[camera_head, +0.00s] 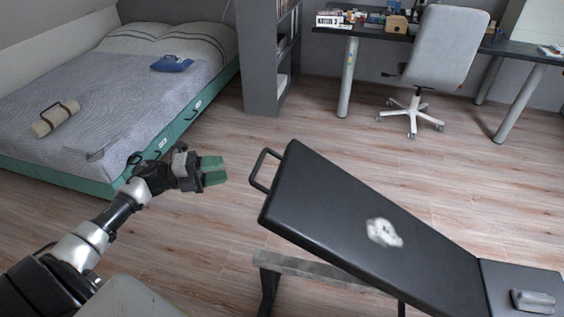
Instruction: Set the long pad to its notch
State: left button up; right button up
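The long pad (345,215) is a black board of an exercise bench, tilted up toward the left, with a dark loop handle (262,168) at its raised end. A grey crossbar (318,271) of the bench frame shows under it. The notch is hidden from this view. The short pad (500,288) joins its low end at the right. My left gripper (222,170) has green fingers slightly apart, with nothing between them. It is left of the handle and does not touch it. My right gripper is not in view.
A bed (120,95) stands at the left, a shelf unit (262,60), desk (345,75) and chair (445,50) behind. Wooden floor between is clear.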

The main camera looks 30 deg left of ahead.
aim_at(258, 163)
pick_arm(q)
jog(key=p+x, duration=0.1)
jog(key=x, duration=0.9)
jog(key=shift+d+r, duration=0.1)
jog(key=shift+d, duration=0.15)
grip_shut()
